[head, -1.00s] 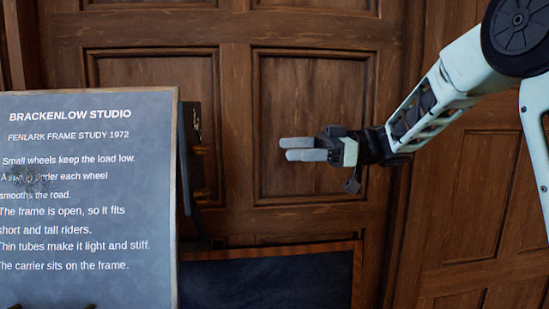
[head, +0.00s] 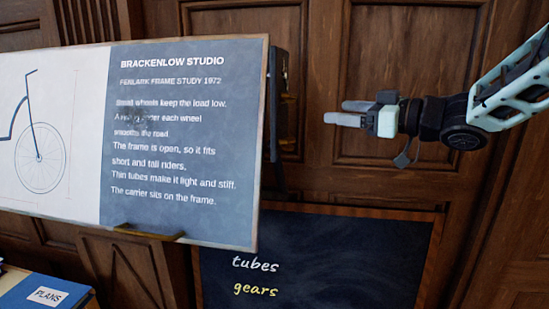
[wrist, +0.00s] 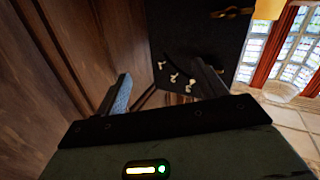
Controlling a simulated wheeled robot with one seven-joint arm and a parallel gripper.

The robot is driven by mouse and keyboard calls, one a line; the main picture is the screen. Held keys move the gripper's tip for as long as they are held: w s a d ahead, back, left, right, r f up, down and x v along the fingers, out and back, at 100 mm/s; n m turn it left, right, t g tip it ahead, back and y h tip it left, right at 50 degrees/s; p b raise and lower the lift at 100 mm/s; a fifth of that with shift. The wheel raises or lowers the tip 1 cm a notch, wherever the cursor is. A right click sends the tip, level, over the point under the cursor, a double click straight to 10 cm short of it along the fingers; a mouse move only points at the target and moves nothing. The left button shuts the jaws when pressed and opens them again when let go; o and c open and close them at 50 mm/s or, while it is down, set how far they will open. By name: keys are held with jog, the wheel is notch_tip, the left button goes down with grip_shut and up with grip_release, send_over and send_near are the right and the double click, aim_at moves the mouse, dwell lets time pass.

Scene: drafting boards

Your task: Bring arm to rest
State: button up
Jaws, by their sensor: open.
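My gripper (head: 350,113) is at the upper right in the head view, in front of the brown panelled wall. Its two grey fingers point left, toward the edge of the drafting board (head: 180,214), and are apart from it. In the wrist view my gripper (wrist: 163,88) shows its fingers spread with nothing held between them. My pale green arm reaches in from the right edge. A dark smudge covers part of the board's second and third text lines.
A dark chalkboard (head: 340,262) reading "tubes" and "gears" stands below my gripper. A blue folder labelled PLANS (head: 48,296) lies at the lower left. The wood-panelled wall (head: 395,60) is close behind. Stained-glass windows (wrist: 290,50) show at right in the wrist view.

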jog(key=s+a+f+m+g+h+b, duration=0.1)
jog(key=s+f+h, duration=0.4)
jog(key=s+f, duration=0.6)
jog(key=s+a+f+m+g+h+b, duration=0.1)
jog(key=s+f+m+g+h, duration=0.3)
jog(key=s+f, duration=0.7)
jog(key=a+f+g+h, duration=0.1)
jog(key=h, duration=0.1)
jog(key=shift+a+f+h+b, duration=0.25)
jog(key=shift+f+h+b, duration=0.05)
jog(key=shift+b, duration=0.05)
jog(key=s+f+g, duration=0.1)
jog(key=s, duration=0.3)
jog(key=s+d+f+g+h, duration=0.1)
jog(key=s+g, duration=0.1)
jog(key=s, duration=0.2)
jog(key=s+f+g, duration=0.1)
jog(key=s, duration=0.3)
jog(key=shift+s+d+f+n+g+h, duration=0.25)
jog(key=shift+s+d+n+g+h, duration=0.05)
jog(key=shift+d+h, duration=0.1)
jog(key=shift+c, duration=0.3)
